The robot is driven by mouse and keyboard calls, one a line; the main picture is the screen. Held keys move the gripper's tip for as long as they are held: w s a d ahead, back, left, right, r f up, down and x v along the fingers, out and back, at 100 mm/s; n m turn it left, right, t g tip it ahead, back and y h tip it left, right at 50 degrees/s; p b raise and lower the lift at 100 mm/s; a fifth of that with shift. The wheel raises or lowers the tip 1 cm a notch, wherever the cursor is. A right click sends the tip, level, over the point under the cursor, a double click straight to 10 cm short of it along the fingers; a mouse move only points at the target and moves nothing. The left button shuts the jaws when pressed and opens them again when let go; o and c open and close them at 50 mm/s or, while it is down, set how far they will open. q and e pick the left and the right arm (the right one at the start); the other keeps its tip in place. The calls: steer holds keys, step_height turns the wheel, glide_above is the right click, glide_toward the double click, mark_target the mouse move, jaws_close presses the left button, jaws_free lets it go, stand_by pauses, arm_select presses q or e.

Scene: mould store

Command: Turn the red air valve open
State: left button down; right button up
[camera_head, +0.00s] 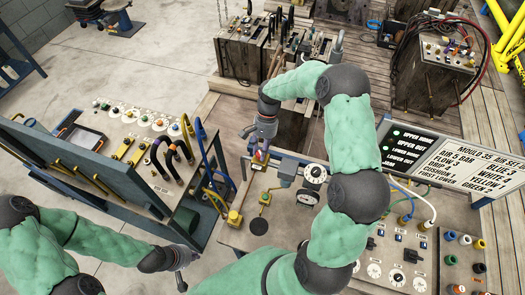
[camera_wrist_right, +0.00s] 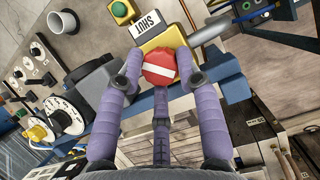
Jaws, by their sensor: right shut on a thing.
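The red air valve (camera_wrist_right: 159,70) is a red knob with a white stripe, on a yellow body (camera_wrist_right: 172,39) joined to a grey pipe. In the right wrist view the stripe runs nearly crosswise, tilted slightly down to the right. A white label (camera_wrist_right: 151,28) reading SHUT sits beside the valve. My right gripper (camera_head: 259,149) is shut on the knob, one purple finger on each side. In the head view the gripper hides most of the valve. My left gripper (camera_head: 180,276) is low at left, away from the valve; its fingers are too unclear to judge.
A dial gauge (camera_head: 315,174) stands right of the valve. A sign board (camera_head: 445,170) and a control panel (camera_head: 395,255) are at right. A bench with coloured knobs and hoses (camera_head: 135,135) is at left. Wooden-sided blocks (camera_head: 240,55) stand behind.

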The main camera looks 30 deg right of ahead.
steer(key=n, duration=0.2)
steer(key=n+g+h, duration=0.1)
steer(key=n+b, duration=0.1)
steer(key=n, duration=0.1)
steer(key=shift+w+a+n+h, duration=0.15)
steer(key=shift+a+n+h, duration=0.15)
steer(key=shift+h, duration=0.1)
steer(key=shift+n+g+h+b, duration=0.35)
steer(key=shift+n+h, duration=0.35)
steer(key=shift+n, duration=1.3)
steer(key=o, duration=1.1)
steer(key=shift+a, duration=0.1)
steer(key=shift+s+r, duration=0.1)
steer(key=shift+s, duration=0.1)
steer(key=shift+w, duration=0.15)
steer(key=shift+w+r, duration=0.15)
steer(key=shift+r, duration=0.1)
steer(key=v, duration=1.1)
steer(key=shift+r, duration=0.15)
